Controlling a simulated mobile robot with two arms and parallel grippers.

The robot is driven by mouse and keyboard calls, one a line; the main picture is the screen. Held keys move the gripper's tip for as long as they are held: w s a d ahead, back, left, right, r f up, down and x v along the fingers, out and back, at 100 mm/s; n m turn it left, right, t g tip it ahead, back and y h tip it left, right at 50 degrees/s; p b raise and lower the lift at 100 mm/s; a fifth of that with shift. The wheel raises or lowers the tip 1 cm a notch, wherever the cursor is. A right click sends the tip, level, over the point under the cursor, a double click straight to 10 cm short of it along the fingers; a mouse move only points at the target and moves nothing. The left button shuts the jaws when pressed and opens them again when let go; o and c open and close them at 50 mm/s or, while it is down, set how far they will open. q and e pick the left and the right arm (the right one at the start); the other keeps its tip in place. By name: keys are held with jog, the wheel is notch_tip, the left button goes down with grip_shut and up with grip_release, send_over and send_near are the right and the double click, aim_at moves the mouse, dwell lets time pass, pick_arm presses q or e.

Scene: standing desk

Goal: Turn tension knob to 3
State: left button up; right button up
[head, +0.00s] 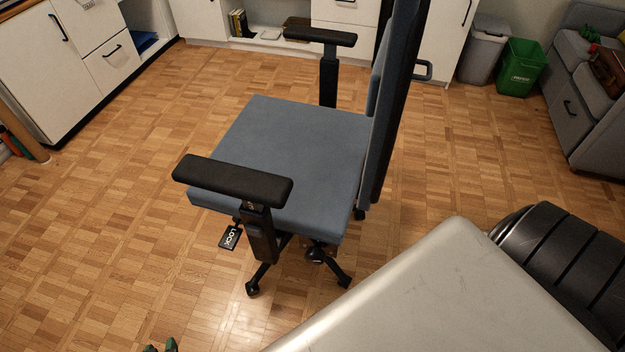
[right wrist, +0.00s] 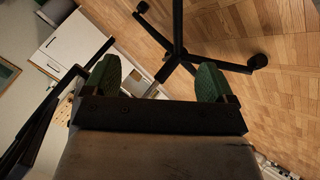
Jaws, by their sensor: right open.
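An office chair with a blue-grey seat (head: 290,145) and black armrests stands on the floor in the head view. My left gripper (head: 161,347) shows only two green fingertips, slightly apart, at the bottom edge, away from the chair. My right gripper (right wrist: 157,82) is open and empty; the chair's base (right wrist: 180,52) shows beyond its fingers.
The near armrest (head: 232,181) overhangs the chair's left side. White cabinets (head: 75,60) line the back. A grey bin (head: 484,48) and a green bin (head: 520,68) stand at the back right. Parquet floor (head: 110,240) is clear left of the chair.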

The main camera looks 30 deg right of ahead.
jog(key=w+a+r+m+t+h+b, duration=0.2)
jog(key=w+r+m+t+h+b, duration=0.1)
jog(key=w+m+b, duration=0.15)
jog(key=m+t+h+b, duration=0.3)
jog(key=m, duration=0.1)
send_near(313, 260)
pick_arm(q)
notch_tip(313, 260, up, 15)
jog(key=t+h, duration=0.1)
jog(key=t, duration=0.3)
jog(key=shift+w+d+t, duration=0.2)
jog(key=shift+d+t, duration=0.1)
jog(key=shift+t, duration=0.1)
pick_arm(e)
jog(key=x, duration=1.1)
jog(key=shift+c, duration=0.5)
jog(key=c, duration=0.8)
pick_arm(q)
jog(key=shift+r, duration=0.1)
pick_arm(e)
jog(key=shift+c, duration=0.2)
jog(key=shift+n, duration=0.25)
